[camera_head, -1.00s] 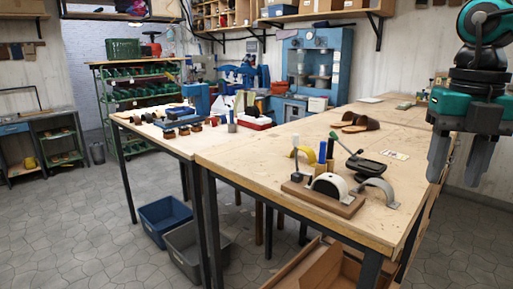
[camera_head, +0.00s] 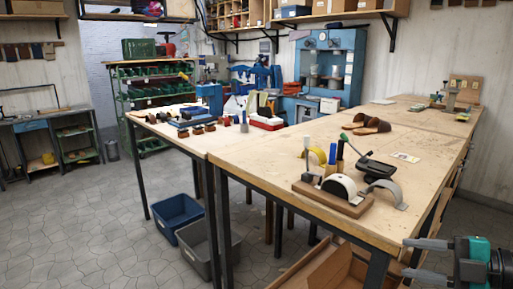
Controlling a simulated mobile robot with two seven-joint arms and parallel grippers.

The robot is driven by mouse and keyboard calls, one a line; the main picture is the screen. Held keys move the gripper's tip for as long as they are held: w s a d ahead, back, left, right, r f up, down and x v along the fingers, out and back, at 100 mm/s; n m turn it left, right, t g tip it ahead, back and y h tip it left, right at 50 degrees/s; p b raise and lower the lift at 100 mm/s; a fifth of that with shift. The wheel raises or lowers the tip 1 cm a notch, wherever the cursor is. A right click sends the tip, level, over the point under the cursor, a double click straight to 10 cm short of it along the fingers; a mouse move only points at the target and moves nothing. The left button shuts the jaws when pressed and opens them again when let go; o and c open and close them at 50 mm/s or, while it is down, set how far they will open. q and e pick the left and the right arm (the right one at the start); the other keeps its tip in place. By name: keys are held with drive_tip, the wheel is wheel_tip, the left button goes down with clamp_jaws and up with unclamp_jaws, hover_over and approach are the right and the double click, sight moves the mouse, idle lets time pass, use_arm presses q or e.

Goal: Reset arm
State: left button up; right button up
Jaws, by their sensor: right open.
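My right gripper (camera_head: 407,257) is at the lower right of the head view, turned on its side with its fingers pointing left. Its two grey fingers are apart with nothing between them. It is beside the front right corner of the near wooden workbench (camera_head: 262,166), lower in the picture than the bench top, and apart from the objects on it. My left gripper is not in view.
Blue (camera_head: 176,214) and grey bins are on the floor. An open cardboard box (camera_head: 338,268) is beneath the bench front.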

drive_tip(key=s+a+f+m+t+h, duration=0.1)
drive_tip(key=s+a+f+m+h, duration=0.15)
drive_tip(key=f+m, duration=0.4)
drive_tip(key=s+a+f+m+t+h, duration=0.2)
drive_tip(key=f+m+h, duration=0.25)
drive_tip(key=f, duration=0.25)
drive_tip(key=s+a+f+m+t+h, duration=0.1)
drive_tip(key=s+a+f+m+h, duration=0.15)
drive_tip(key=f+m, duration=0.4)
drive_tip(key=s+a+f+m+g+p, duration=0.1)
drive_tip(key=s+a+f+m+g, duration=0.1)
drive_tip(key=s+a+f, duration=0.3)
drive_tip(key=a, duration=0.3)
drive_tip(key=shift+a+f+m+g, duration=0.2)
drive_tip(key=shift+f+m+g, duration=0.1)
drive_tip(key=shift+m, duration=0.05)
